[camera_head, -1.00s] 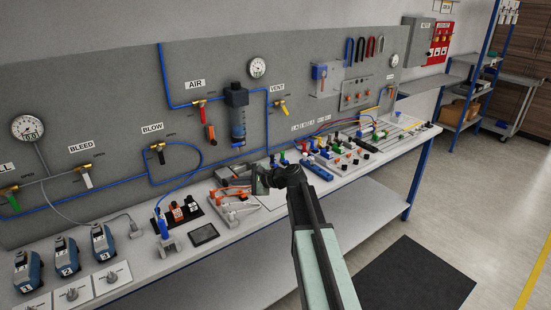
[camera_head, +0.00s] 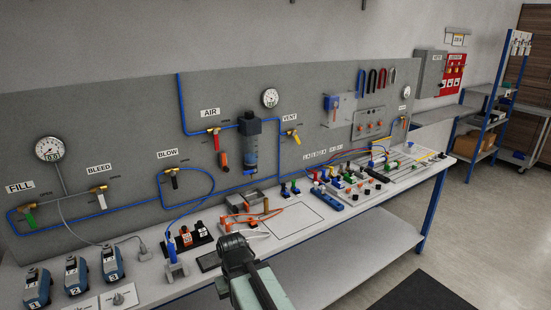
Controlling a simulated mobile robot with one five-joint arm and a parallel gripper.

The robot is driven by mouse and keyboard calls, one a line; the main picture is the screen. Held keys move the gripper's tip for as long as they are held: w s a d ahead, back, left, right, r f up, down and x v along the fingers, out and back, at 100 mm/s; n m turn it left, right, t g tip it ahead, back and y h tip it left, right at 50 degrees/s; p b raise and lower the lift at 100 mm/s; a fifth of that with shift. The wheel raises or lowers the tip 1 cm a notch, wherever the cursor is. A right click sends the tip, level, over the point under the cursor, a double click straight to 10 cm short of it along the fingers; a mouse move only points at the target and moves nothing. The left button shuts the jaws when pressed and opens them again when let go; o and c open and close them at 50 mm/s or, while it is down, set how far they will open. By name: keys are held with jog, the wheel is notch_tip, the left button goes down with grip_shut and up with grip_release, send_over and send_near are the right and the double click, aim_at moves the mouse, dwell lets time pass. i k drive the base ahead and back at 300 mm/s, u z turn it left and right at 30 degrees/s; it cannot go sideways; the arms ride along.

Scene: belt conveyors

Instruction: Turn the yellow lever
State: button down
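The yellow lever (camera_head: 296,138) is on the brass valve under the VENT label (camera_head: 290,118) on the grey wall panel. It points down and slightly to the right from the valve body. My gripper (camera_head: 233,242) is low at the front, over the near edge of the bench, well below and left of the lever. It is apart from the lever. Its fingers face away and are too dark and foreshortened to tell open from shut.
The red AIR lever (camera_head: 216,142) and a filter bowl (camera_head: 249,148) are left of the yellow lever. Blue tubing runs along the panel (camera_head: 110,110). Clamps, connectors and blocks crowd the bench (camera_head: 330,225) below. The air in front of the VENT valve is clear.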

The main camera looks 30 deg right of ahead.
aim_at(294, 133)
jog(key=u, duration=1.3)
jog(key=k, duration=1.1)
jog(key=z, duration=1.05)
jog(key=i, duration=1)
jog(key=u, duration=0.05)
